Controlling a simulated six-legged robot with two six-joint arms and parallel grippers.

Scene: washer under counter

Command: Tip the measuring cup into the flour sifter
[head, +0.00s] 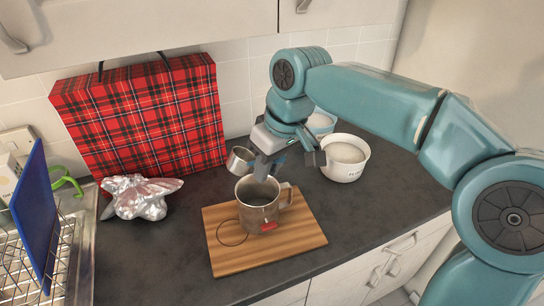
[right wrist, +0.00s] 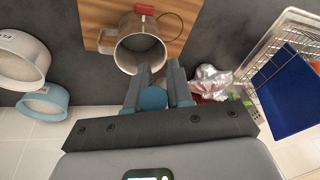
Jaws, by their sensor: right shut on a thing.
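The metal measuring cup (head: 239,161) is at the far left side of the flour sifter's rim in the head view. My right gripper (head: 286,160) is shut on its blue handle, which shows between the fingers in the right wrist view (right wrist: 153,98). The cup looks roughly upright; its contents cannot be made out. The metal flour sifter (head: 258,212), with a side handle and red grip, stands upright on a wooden board (head: 225,255). Its open mouth also shows in the right wrist view (right wrist: 140,50). My left gripper is not in view.
A white bowl of white powder (head: 345,172) and a light blue bowl (head: 320,122) stand right of the gripper. A red plaid bag (head: 145,115), crumpled foil (head: 140,198) and a dish rack with a blue board (head: 35,215) are at left. Dark counter is clear around the wooden board.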

